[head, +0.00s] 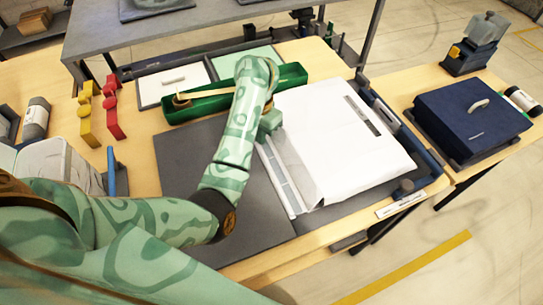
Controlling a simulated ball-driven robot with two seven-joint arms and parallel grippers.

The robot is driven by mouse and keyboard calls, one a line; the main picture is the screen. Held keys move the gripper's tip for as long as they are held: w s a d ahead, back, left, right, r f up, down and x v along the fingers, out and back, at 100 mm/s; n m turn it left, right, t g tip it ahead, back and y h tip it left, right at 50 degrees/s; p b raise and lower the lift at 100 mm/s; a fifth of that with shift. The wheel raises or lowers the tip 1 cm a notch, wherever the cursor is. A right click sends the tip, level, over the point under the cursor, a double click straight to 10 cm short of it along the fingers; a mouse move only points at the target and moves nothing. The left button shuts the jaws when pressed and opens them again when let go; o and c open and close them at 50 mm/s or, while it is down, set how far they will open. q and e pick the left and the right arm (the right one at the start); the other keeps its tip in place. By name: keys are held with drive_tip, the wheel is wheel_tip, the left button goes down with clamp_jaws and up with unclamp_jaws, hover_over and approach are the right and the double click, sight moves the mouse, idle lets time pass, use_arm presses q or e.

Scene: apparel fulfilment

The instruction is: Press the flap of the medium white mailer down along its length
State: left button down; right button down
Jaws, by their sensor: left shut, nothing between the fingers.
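The white mailer (335,135) lies flat on the dark mat at the right of the table. A narrow strip, which looks like its flap (280,180), runs along its left edge. A dark slot-like mark shows near its far right side. My left gripper (268,124) is at the far end of that left edge, shut and empty. Its fingertips are small and partly hidden by my arm, so I cannot tell whether they touch the flap. My right gripper is out of view.
A green tray (192,107) lies just behind my left arm. Red (113,112) and yellow (87,117) pieces stand at the left. A dark blue box (470,120) is on the right-hand table. The dark mat (255,235) is bare left of the mailer.

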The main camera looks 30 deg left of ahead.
use_arm(q)
drive_tip(key=shift+r, duration=0.55)
drive_tip(key=shift+f, duration=0.1)
drive_tip(key=shift+d, duration=0.1)
